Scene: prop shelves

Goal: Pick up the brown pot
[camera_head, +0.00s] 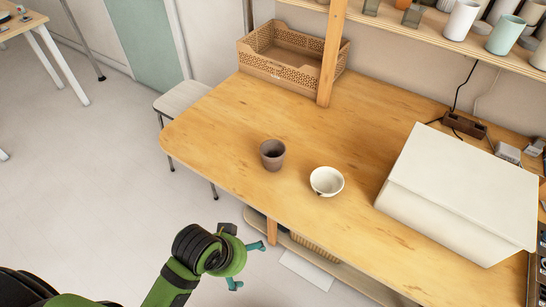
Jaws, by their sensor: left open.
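The brown pot (272,155) is a small tapered cup with a dark inside. It stands upright on the wooden table, near its front edge. My left gripper (246,265) has teal fingertips and is open and empty. It is in front of the table's front edge, below the pot in the picture and apart from it. My green and black left arm comes in from the bottom left. My right gripper is not in view.
A white bowl (327,181) stands close to the pot on the right. A large white box (459,190) fills the table's right side. A brown crate (287,60) and a shelf post (331,60) stand at the back. The table left of the pot is clear.

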